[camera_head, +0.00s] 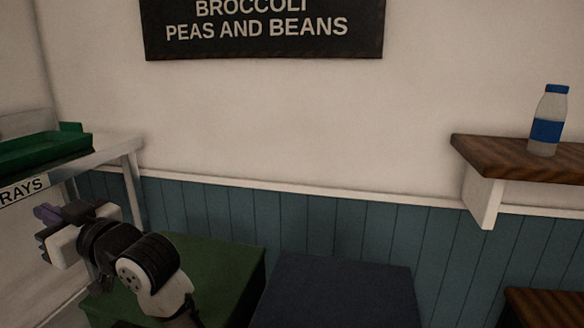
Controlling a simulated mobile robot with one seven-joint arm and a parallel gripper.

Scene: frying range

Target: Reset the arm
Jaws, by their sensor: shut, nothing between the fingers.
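My arm (148,268), white with black joints, reaches up from the bottom edge at the lower left and bends to the left. My gripper (43,238) is at its left end, in front of the tray stand. It is shut and holds nothing. The fingers are small and dark in this view.
A metal stand (122,150) marked "RAYS" carries a green tray (40,152) behind my gripper. A small purple shape (46,213) shows by the gripper. A green block (225,270) and a dark blue one (335,290) stand below. A bottle (548,118) stands on a wooden shelf (500,155).

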